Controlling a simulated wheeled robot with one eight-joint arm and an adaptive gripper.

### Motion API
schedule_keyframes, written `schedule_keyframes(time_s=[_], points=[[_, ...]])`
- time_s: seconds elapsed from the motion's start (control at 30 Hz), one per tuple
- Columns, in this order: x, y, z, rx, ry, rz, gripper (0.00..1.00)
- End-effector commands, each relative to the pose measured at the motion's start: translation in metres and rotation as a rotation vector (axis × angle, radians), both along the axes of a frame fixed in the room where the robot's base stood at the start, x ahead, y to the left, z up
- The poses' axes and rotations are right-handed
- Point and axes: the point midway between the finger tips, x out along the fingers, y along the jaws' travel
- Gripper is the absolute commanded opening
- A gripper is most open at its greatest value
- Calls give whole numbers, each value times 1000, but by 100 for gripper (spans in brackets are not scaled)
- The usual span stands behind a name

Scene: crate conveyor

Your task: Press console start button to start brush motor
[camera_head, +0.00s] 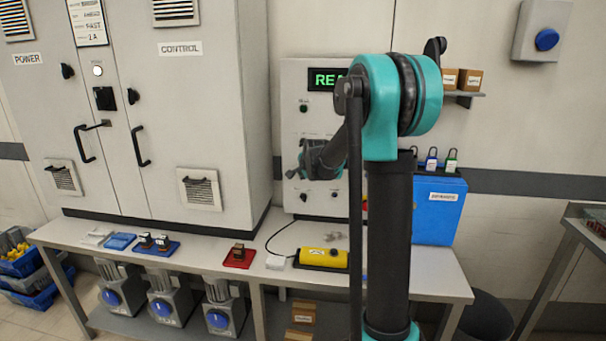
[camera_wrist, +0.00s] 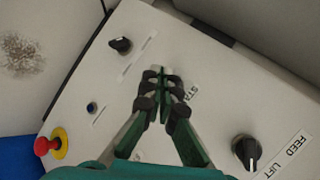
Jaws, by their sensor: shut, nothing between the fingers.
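The console (camera_head: 294,90) is a light grey panel on the wall behind the bench, with a lit green display (camera_head: 327,80) partly hidden by my arm. In the wrist view, its white face (camera_wrist: 210,60) fills the picture. My gripper (camera_wrist: 160,74) is shut and empty, its fingertips together over the panel beside a label starting "STA" (camera_wrist: 192,92). No start button shows; the fingers may cover it. I cannot tell whether they touch the panel. In the head view my gripper (camera_head: 292,173) is in front of the console, partly hidden by my arm.
Other controls around the fingers are a black knob (camera_wrist: 120,45), a "FEED LIFT" knob (camera_wrist: 246,150), a small blue button (camera_wrist: 91,107) and a red mushroom button (camera_wrist: 45,146) on yellow. A grey cabinet (camera_head: 190,110) stands left; a blue box (camera_head: 440,215) stands right.

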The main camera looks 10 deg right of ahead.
Motion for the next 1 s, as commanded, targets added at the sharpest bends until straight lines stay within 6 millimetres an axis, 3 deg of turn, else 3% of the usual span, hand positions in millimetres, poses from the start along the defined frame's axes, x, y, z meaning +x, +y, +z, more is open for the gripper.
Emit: schedule_keyframes(time_s=[1.0], points=[[8,-2,0,0,0,0,0]])
